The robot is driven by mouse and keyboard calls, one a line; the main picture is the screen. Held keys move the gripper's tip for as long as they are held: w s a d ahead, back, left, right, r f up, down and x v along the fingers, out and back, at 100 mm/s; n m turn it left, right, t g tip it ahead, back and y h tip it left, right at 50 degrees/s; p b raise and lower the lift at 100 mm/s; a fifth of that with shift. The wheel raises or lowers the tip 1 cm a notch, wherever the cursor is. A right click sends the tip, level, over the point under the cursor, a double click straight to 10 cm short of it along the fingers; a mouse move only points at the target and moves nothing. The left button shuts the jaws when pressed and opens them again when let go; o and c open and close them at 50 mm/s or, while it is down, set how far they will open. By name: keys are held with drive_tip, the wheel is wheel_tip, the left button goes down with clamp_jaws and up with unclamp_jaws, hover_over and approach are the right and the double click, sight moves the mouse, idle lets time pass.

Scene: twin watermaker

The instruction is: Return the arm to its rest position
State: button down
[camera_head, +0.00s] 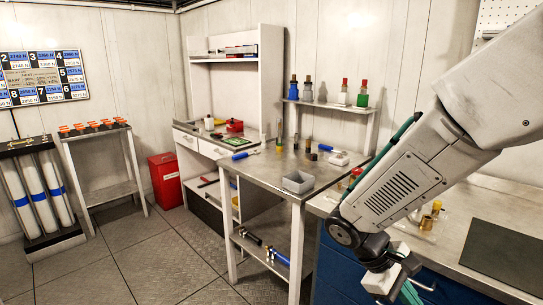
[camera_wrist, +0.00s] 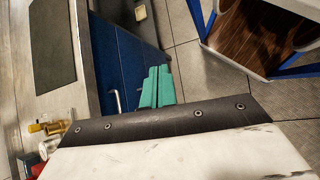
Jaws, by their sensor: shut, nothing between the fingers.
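My arm reaches in from the upper right in the head view and hangs down in front of the workbench. My gripper (camera_head: 408,290) is at the lower right of that view, partly cut off by the bottom edge. In the wrist view the green fingers of my gripper (camera_wrist: 157,87) lie together with nothing between them. They hang in front of the blue cabinet (camera_wrist: 125,60), over the floor side of the bench. I cannot tell the exact gap to the cabinet.
A steel bench (camera_head: 480,215) bears a dark mat (camera_head: 505,262) and small brass fittings (camera_head: 431,215). A steel table (camera_head: 262,172) with a grey tray (camera_head: 298,182) stands left of my arm. Open floor (camera_head: 130,255) lies at left.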

drive_tip(key=s+a+r+m+t+y, duration=0.1)
drive_tip(key=s+r+m+t+y, duration=0.4)
drive_tip(key=s+r, duration=0.8)
drive_tip(key=shift+s+r+m+y, duration=0.2)
drive_tip(key=shift+r+m+y, duration=0.25)
drive_tip(key=shift+m+y, duration=0.95)
drive_tip(key=shift+a, duration=0.1)
